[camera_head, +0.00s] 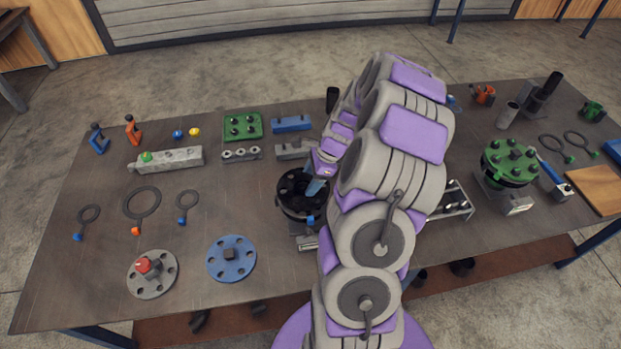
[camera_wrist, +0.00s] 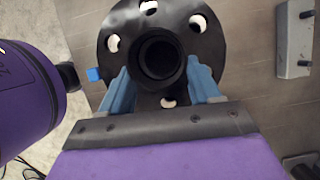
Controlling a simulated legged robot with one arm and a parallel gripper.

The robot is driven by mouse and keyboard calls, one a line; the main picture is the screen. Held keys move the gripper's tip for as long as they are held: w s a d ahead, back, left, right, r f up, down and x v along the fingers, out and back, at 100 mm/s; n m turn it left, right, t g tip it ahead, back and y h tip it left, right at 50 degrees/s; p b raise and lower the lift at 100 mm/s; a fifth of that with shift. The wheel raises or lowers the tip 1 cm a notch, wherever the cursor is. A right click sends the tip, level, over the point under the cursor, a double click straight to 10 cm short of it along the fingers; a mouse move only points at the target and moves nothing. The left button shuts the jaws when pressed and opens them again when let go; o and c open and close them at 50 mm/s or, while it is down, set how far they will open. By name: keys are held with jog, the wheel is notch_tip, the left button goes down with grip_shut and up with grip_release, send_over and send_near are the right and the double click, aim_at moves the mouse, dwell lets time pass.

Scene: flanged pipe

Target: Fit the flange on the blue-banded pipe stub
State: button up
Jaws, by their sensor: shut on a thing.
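A black flange (camera_head: 297,201) with a ring of bolt holes and a round hub is near the table's middle, over a grey stand (camera_head: 307,242). In the wrist view the same flange (camera_wrist: 185,25) faces me, its hub between the blue fingers of my gripper (camera_wrist: 162,80). My gripper (camera_head: 315,186) is shut on the flange. A dark cylinder (camera_wrist: 68,77) and a small blue piece (camera_wrist: 94,74) show left of the flange. I cannot make out the blue-banded pipe stub; the flange and my arm hide much of the middle. I cannot tell whether the flange touches anything below.
A green bolted flange (camera_head: 510,163) stands at right. Dark rings (camera_head: 142,203), clamps and blocks lie around. Bare tabletop (camera_head: 85,265) shows at left.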

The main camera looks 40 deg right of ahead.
jog(key=shift+a, duration=0.7)
jog(key=shift+a+f, duration=0.1)
jog(key=shift+f, duration=0.25)
jog(key=shift+d+f, duration=0.25)
jog(key=shift+d, duration=0.45)
jog(key=shift+a+r+p, duration=0.2)
jog(key=shift+a+p, duration=0.2)
jog(key=shift+p, duration=0.25)
jog(key=shift+d+f, duration=0.1)
jog(key=shift+d, duration=0.1)
jog(key=shift+d, duration=0.3)
jog(key=shift+a+p, duration=0.15)
jog(key=shift+p, duration=0.2)
